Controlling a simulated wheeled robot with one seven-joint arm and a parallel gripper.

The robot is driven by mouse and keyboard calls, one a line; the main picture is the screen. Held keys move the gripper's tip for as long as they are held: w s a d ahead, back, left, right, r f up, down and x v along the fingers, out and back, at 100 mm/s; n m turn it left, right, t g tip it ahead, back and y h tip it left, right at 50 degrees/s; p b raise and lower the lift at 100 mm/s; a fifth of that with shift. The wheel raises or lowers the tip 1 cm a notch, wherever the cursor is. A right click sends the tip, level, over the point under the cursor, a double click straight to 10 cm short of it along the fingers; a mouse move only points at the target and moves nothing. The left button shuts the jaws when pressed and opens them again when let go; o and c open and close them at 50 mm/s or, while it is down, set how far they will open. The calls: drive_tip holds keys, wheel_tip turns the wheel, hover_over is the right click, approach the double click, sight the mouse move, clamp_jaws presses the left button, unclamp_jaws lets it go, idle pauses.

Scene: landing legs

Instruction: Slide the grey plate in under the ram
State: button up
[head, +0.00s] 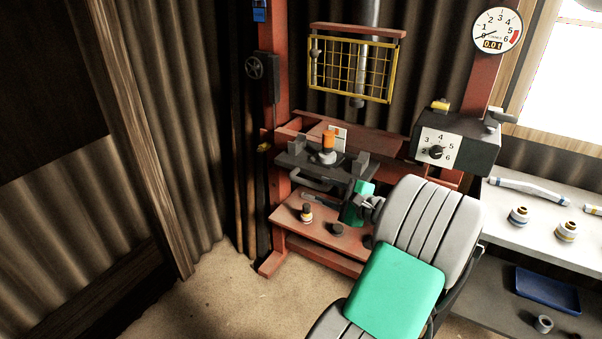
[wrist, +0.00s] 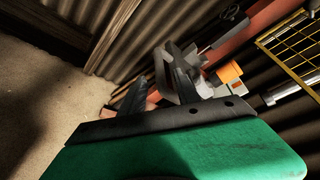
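The grey plate (head: 290,160) sits on the red press frame at mid height, its looped handle (head: 309,182) facing the front left. An orange-topped grey part (head: 328,150) stands on it between grey blocks. The ram (head: 357,101) is a steel cylinder hanging above and behind the plate, with a clear gap under it. My gripper (head: 322,200) is close to the handle, low and to its right. In the wrist view my gripper (wrist: 158,85) has its dark fingers apart, with the handle (wrist: 160,75) near the tips. I cannot tell whether they touch.
A lower red shelf (head: 290,222) holds a banded fitting (head: 307,213) and a dark round piece (head: 338,229). A control box (head: 455,142) and a white bench (head: 540,225) stand right. Floor at front left is clear.

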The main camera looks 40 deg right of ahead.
sight(314, 185)
drive_tip(key=x, duration=0.7)
drive_tip(key=shift+w+a, duration=0.2)
drive_tip(key=shift+w, duration=0.2)
drive_tip(key=shift+c, duration=0.5)
clamp_jaws()
idle(0.4)
